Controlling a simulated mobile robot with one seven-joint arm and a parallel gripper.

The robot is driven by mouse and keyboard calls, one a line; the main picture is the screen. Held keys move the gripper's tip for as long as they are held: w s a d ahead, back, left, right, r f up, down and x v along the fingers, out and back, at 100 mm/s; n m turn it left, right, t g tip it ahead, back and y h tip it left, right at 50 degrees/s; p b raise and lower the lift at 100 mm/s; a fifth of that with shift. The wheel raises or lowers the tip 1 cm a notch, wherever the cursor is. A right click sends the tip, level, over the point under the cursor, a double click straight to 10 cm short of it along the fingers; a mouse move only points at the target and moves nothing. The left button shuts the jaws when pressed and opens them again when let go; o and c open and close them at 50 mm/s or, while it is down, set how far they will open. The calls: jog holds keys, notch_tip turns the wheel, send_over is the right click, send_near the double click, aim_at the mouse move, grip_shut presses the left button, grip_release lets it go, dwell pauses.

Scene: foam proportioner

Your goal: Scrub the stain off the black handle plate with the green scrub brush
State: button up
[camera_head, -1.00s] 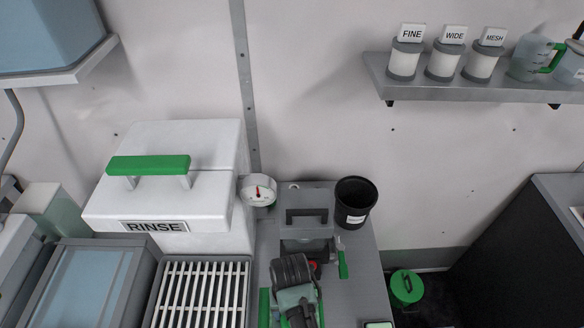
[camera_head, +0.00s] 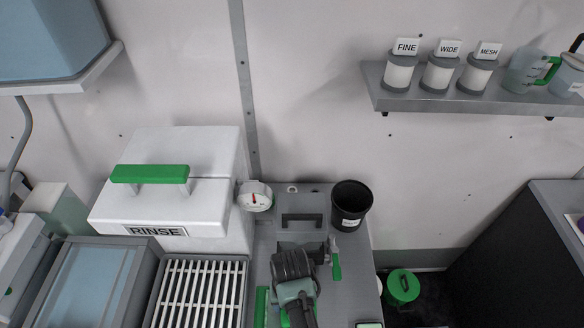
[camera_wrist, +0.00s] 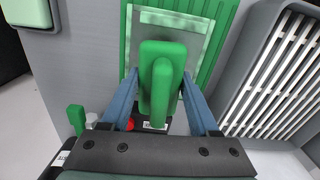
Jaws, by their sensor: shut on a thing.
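My gripper (camera_wrist: 158,95) has its two blue fingers shut on the green scrub brush (camera_wrist: 161,70). The brush's rounded green handle shows between the fingers in the wrist view; its bristles are hidden. In the head view my dark wrist covers the brush and fingers. A pale green frame on a ribbed green mat (camera_wrist: 222,25) lies behind the brush. A dark handle-shaped piece (camera_head: 303,217) stands on the grey bench top beyond my wrist; I cannot tell if it is the black handle plate. No stain can be made out.
A white RINSE box (camera_head: 165,205) and a slatted drain rack (camera_head: 200,292) are left of my arm. A black cup (camera_head: 351,205) stands at the bench's back right. A green lever (camera_head: 336,263) sticks up right of my wrist. A gauge (camera_head: 255,197) is behind.

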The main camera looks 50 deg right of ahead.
jog(key=shift+r+p, duration=2.25)
jog(key=shift+r, duration=0.55)
jog(key=shift+f, duration=0.1)
jog(key=shift+w+a, duration=0.25)
jog(key=w+a+n+b, duration=0.1)
jog(key=a+n+b, duration=0.1)
jog(key=a, duration=0.4)
jog(key=w+a+n+b, duration=0.2)
jog(key=a+n+b, duration=0.1)
jog(key=a, duration=0.3)
jog(key=w+a+r+n+b, duration=0.1)
jog(key=w+a+n+b, duration=0.1)
jog(key=a, duration=0.5)
jog(key=shift+r+n+b, duration=0.1)
jog(key=shift+n+b, duration=0.6)
jog(key=shift+b, duration=0.65)
jog(key=shift+a+r, duration=0.2)
jog(key=shift+a, duration=0.2)
